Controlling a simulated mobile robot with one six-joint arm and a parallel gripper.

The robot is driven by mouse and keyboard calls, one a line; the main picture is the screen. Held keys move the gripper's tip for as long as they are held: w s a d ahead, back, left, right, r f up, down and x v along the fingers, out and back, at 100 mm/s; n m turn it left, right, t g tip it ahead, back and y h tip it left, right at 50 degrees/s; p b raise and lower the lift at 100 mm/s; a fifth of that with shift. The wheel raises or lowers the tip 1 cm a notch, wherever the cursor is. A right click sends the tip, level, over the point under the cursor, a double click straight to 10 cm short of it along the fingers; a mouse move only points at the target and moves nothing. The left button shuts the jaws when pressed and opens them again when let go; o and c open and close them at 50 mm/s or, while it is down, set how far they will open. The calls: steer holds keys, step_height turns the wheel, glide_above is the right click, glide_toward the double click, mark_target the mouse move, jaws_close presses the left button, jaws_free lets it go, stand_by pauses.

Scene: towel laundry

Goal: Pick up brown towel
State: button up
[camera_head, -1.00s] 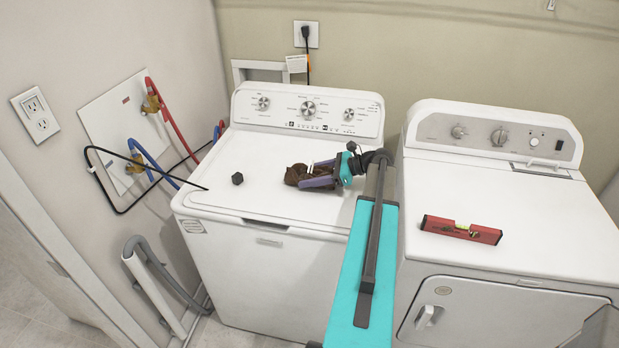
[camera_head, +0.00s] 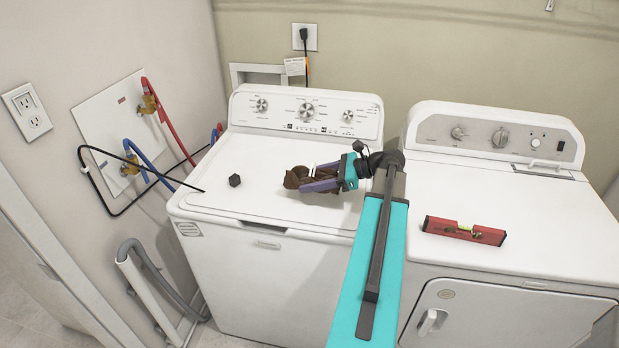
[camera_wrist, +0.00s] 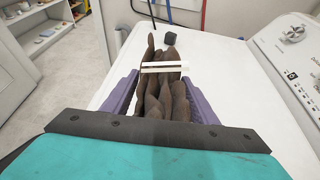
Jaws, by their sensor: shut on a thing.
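The brown towel (camera_head: 296,178) is a bunched, folded bundle over the right part of the left machine's white lid. In the wrist view the towel (camera_wrist: 158,100) stands in upright folds between the purple fingers. My gripper (camera_head: 316,178) reaches in from the right and is shut on the towel. In the wrist view my gripper (camera_wrist: 160,88) has a finger on each side of the cloth, with a white bar across it. Part of the towel is hidden by the near finger. I cannot tell whether the towel still touches the lid.
The left washing machine (camera_head: 240,205) has a raised control panel behind the towel. A small dark cube (camera_head: 234,181) sits on its lid. A red level (camera_head: 464,231) lies on the right machine (camera_head: 560,235). Hoses and a black cable (camera_head: 125,210) run along the left wall.

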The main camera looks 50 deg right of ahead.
steer(key=s+a, duration=0.2)
steer(key=s+a+b, duration=0.1)
steer(key=s+a, duration=0.1)
steer(key=s, duration=0.1)
steer(key=s+a+r+b, duration=0.1)
steer(key=s+a, duration=0.1)
steer(key=shift+s, duration=0.4)
steer(key=shift+w, duration=0.15)
stand_by(0.4)
